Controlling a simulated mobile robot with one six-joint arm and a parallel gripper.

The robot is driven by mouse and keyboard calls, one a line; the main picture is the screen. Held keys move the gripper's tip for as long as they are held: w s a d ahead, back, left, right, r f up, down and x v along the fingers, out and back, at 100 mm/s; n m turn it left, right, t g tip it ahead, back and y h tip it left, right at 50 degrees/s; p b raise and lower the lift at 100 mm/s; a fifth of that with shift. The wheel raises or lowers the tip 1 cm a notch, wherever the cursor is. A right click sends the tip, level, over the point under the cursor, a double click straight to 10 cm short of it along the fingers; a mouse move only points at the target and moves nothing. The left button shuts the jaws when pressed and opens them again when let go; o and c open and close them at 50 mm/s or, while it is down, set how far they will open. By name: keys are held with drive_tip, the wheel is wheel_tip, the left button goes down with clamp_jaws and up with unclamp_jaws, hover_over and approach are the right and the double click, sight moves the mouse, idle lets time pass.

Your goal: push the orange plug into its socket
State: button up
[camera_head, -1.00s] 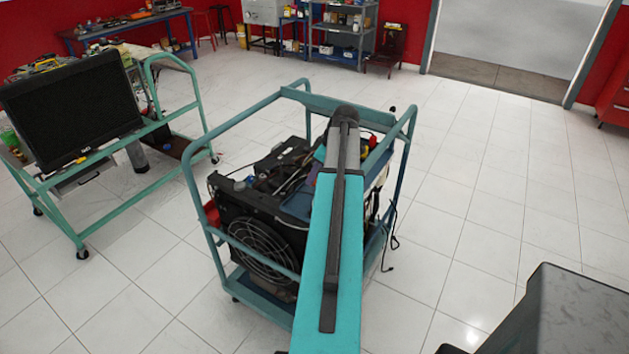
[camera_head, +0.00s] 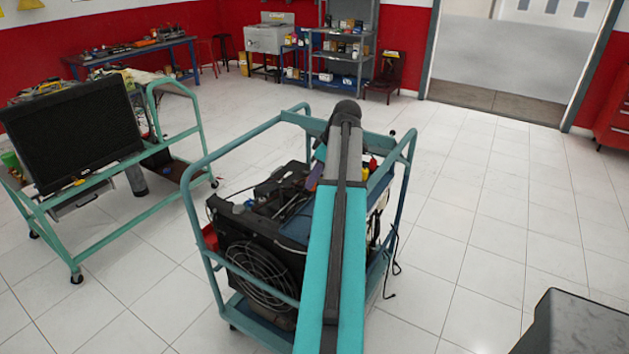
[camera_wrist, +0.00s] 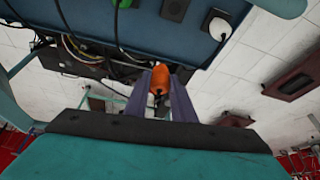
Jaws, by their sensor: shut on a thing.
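The orange plug (camera_wrist: 158,80) is between the purple fingers of my gripper (camera_wrist: 160,92) in the wrist view, and the gripper is shut on it. The plug is apart from the blue panel (camera_wrist: 150,35) as far as I can see. I cannot tell which socket belongs to the plug. In the head view my arm hides most of the gripper and the plug.
The teal engine trolley (camera_head: 207,262) carries a black engine with a fan (camera_head: 262,272) under my arm. Black cables (camera_wrist: 115,40) hang across the panel. A second trolley with a monitor (camera_head: 75,132) stands at the left.

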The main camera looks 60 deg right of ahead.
clamp_jaws()
drive_tip(key=w+a+b, duration=0.2)
drive_tip(key=w+a, duration=2)
drive_tip(key=a, duration=0.4)
drive_tip(key=w+a, duration=0.3)
drive_tip(key=a, duration=1.3)
drive_tip(key=w+a+m+b, duration=0.1)
drive_tip(key=w+a, duration=0.3)
drive_tip(key=a, duration=1.2)
drive_tip(key=shift+a+r+m+h, duration=0.3)
drive_tip(key=shift+r+h, duration=0.05)
drive_tip(key=shift+h, duration=0.05)
drive_tip(key=shift+a, duration=0.1)
